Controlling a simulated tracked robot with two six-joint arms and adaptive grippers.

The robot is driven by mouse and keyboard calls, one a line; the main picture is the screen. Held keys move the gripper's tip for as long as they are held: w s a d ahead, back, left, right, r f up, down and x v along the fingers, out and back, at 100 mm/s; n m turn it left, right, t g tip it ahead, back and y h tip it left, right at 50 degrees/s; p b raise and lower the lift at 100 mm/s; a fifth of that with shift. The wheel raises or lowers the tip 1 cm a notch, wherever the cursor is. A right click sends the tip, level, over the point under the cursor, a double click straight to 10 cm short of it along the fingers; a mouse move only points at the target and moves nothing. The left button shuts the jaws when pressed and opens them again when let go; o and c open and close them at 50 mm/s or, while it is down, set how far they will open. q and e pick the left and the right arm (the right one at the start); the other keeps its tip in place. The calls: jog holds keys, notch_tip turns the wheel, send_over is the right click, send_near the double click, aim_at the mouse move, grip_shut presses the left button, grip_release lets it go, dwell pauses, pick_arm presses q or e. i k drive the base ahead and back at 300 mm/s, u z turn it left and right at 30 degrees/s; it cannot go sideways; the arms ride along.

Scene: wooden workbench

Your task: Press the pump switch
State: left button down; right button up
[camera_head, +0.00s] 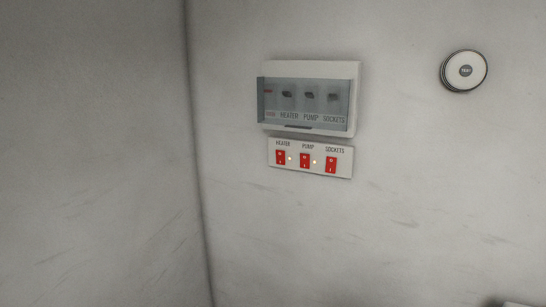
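The pump switch (305,161) is a red rocker, the middle one on a small white panel (341,172) on the wall. The label PUMP is printed above it. A red heater switch (281,157) is on its left and a red sockets switch (331,165) on its right. The rockers are too small to tell which way each is tipped. Neither of my grippers is in view, and nothing covers the switches.
A white breaker box (353,76) with a tinted window is just above the panel. A round wall dial (465,71) is at upper right. A wall corner runs down left of the panel.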

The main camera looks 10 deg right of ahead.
aim_at(305, 158)
jog(key=z, duration=0.2)
jog(key=i, duration=1)
jog(key=z, duration=0.75)
